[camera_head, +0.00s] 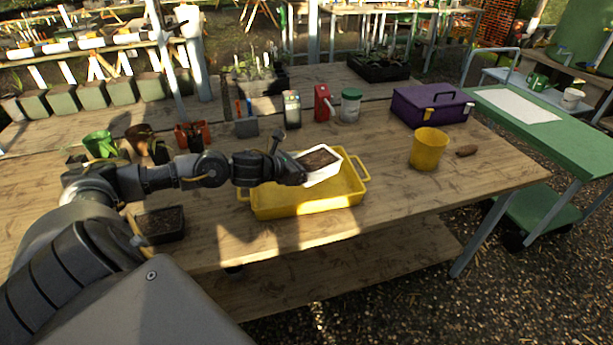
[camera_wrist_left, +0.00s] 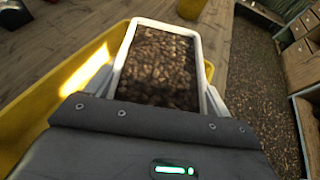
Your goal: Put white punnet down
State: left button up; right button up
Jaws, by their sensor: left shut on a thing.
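The white punnet (camera_head: 322,176) is filled with brown soil and is held over the yellow tray (camera_head: 312,207). My left gripper (camera_head: 297,171) is shut on the punnet's near left side. In the left wrist view the punnet (camera_wrist_left: 206,88) extends ahead of the gripper, with the yellow tray (camera_wrist_left: 36,118) below and to its left. The punnet looks slightly tilted in the head view. I cannot tell whether its underside touches the tray. The fingertips are hidden. My right gripper is not in view.
A yellow pot (camera_head: 428,150) and a purple toolbox (camera_head: 432,104) stand right of the tray on the wooden table (camera_head: 400,195). A black soil-filled tray (camera_head: 160,226) lies to the left. A red bottle (camera_head: 323,103) and a green-lidded jar (camera_head: 350,106) stand behind.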

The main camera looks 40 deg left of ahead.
pick_arm(q)
jog(key=f, duration=0.1)
jog(key=w+a+f, duration=0.2)
jog(key=shift+f, duration=0.35)
jog(key=shift+w+a+f, duration=0.15)
jog(key=shift+w+f, duration=0.05)
jog(key=shift+f, duration=0.15)
notch_tip(320, 180, down, 3)
jog(key=shift+w+a+f+p, duration=0.1)
jog(key=shift+f+p, duration=0.1)
jog(key=shift+p, duration=0.6)
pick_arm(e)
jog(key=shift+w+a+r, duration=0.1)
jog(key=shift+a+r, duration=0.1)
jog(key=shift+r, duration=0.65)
pick_arm(q)
jog(key=shift+f, duration=0.15)
jog(key=o, duration=1.1)
jog(key=shift+c, duration=0.2)
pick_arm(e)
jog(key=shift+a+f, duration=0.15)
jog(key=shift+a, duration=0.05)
